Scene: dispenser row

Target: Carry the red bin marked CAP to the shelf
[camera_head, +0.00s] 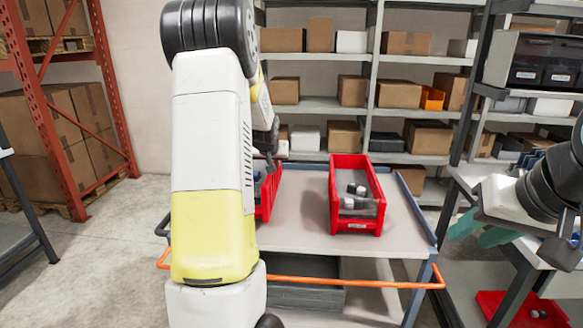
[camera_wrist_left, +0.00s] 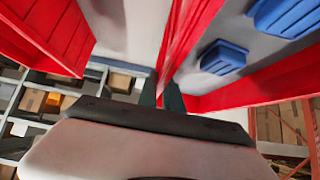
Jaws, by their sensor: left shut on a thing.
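Two red bins stand on the grey cart top. The right red bin (camera_head: 342,190) holds dark and grey pieces and has a small white front label, too small to read. The left red bin (camera_head: 265,207) is mostly hidden behind my left arm; blue pieces (camera_wrist_left: 223,57) show in it in the left wrist view. My left gripper (camera_head: 268,170) points down at this left bin and is shut on its wall (camera_wrist_left: 186,42). No mark on it can be read. My right gripper (camera_head: 482,231), with teal fingers, is apart from the bins at the right; its fingers look spread and empty.
The cart (camera_head: 300,237) has an orange rail (camera_head: 345,283) in front and a lower tray. Shelves with cardboard boxes (camera_head: 400,93) stand behind. A side bench (camera_head: 470,180) is at the right, with another red bin (camera_head: 500,305) low down. Open floor lies at the left.

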